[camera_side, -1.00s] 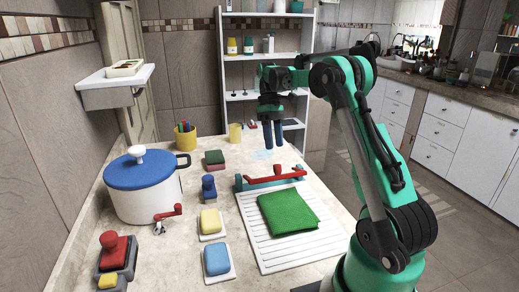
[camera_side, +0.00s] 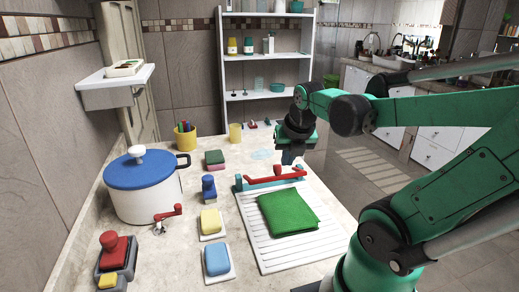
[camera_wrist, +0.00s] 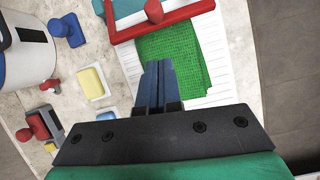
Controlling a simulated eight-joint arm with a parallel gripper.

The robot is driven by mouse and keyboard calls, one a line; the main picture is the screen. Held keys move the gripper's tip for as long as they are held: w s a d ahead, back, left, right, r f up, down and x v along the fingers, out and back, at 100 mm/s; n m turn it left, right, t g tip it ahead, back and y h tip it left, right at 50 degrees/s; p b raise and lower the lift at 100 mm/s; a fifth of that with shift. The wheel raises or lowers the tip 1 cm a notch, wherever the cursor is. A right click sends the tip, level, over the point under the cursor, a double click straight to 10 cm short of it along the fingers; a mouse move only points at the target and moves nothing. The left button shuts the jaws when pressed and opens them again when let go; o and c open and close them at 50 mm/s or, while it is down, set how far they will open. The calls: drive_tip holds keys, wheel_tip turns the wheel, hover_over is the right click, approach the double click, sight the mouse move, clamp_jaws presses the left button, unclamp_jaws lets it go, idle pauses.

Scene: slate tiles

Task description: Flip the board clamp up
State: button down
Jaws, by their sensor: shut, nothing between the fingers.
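The board clamp is a red bar (camera_side: 262,181) with a red knob (camera_side: 277,170) on a teal base (camera_side: 239,184). It lies low across the far end of the white ribbed board (camera_side: 262,247). In the wrist view the red bar (camera_wrist: 185,15) and its knob (camera_wrist: 154,12) show at the top, beyond my fingertips. A folded green cloth (camera_side: 288,212) lies on the board, close to the bar. My gripper (camera_side: 290,158) is shut and empty, above and behind the clamp's right part in the side view. Its two blue fingers are together in the wrist view (camera_wrist: 159,72).
Left of the board lie a yellow sponge (camera_side: 210,220) and a blue sponge (camera_side: 217,260) on trays. A blue stamp-like object (camera_side: 209,187), a red-handled crank (camera_side: 168,214) and a blue-lidded pot (camera_side: 145,195) stand further left. The counter's right edge is near the board.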

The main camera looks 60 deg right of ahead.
sight(279, 195)
drive_tip(key=shift+n+t, duration=0.3)
drive_tip(key=shift+n, duration=0.6)
drive_tip(key=shift+s+x, duration=0.15)
drive_tip(key=shift+x, duration=2.4)
drive_tip(key=shift+s+x, duration=0.1)
drive_tip(key=shift+x, duration=2.45)
drive_tip(key=shift+a+f, duration=0.1)
drive_tip(key=shift+f, duration=0.05)
